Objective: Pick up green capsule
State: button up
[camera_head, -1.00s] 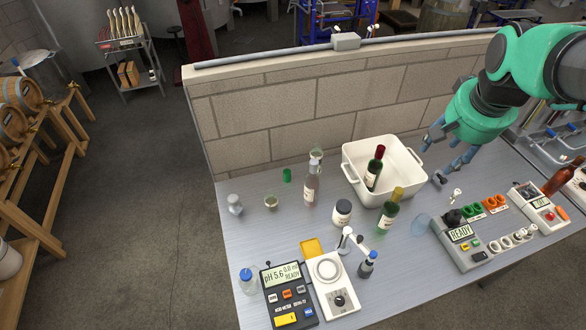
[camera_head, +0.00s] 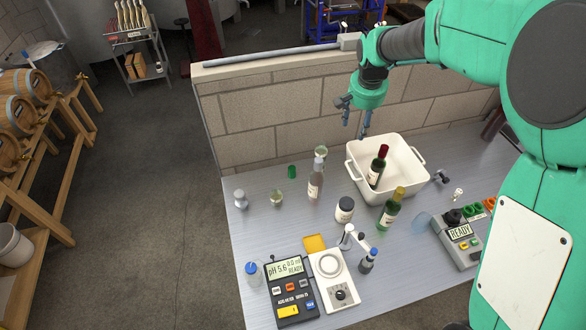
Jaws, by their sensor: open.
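The green capsule (camera_head: 292,171) is a small green cylinder on the grey table, near the foot of the block wall. It stands left of the white basin and behind the glass jars. My gripper (camera_head: 354,128) is open and empty, pointing down. It hangs in front of the wall near the basin's back left corner, up and to the right of the capsule in the picture. Nothing covers the capsule.
The white basin (camera_head: 413,160) holds a dark wine bottle (camera_head: 377,168). A clear bottle (camera_head: 315,182), a small glass jar (camera_head: 276,197) and a stoppered flask (camera_head: 240,199) stand near the capsule. The block wall (camera_head: 270,118) rises behind.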

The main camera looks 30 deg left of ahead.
jog(key=w+a+f+p, duration=0.1)
jog(key=a+f+p, duration=0.1)
jog(key=a+f, duration=0.9)
jog(key=g+p, duration=0.1)
send_over(292, 168)
jog(key=s, duration=0.1)
notch_tip(292, 168, down, 12)
jog(key=shift+s+f+n+h, duration=0.2)
jog(key=shift+f+n+h, duration=0.1)
jog(key=shift+f, duration=0.05)
jog(key=shift+d+f, duration=0.1)
jog(key=shift+f, duration=0.05)
jog(key=shift+w+f+p, duration=0.1)
jog(key=shift+w+f, duration=0.05)
jog(key=shift+f, duration=1.2)
jog(key=shift+w+f+p, duration=0.1)
jog(key=shift+w+f, duration=0.1)
jog(key=shift+f, duration=1.15)
jog(key=shift+w+f+p, duration=0.1)
jog(key=shift+w+f, duration=0.05)
jog(key=shift+f, duration=1.2)
jog(key=shift+f, duration=0.1)
jog(key=shift+w+f+p, duration=0.15)
jog(key=shift+f, duration=1.1)
jog(key=shift+w+f+p, duration=0.15)
jog(key=shift+f, duration=1.1)
jog(key=c, duration=0.7)
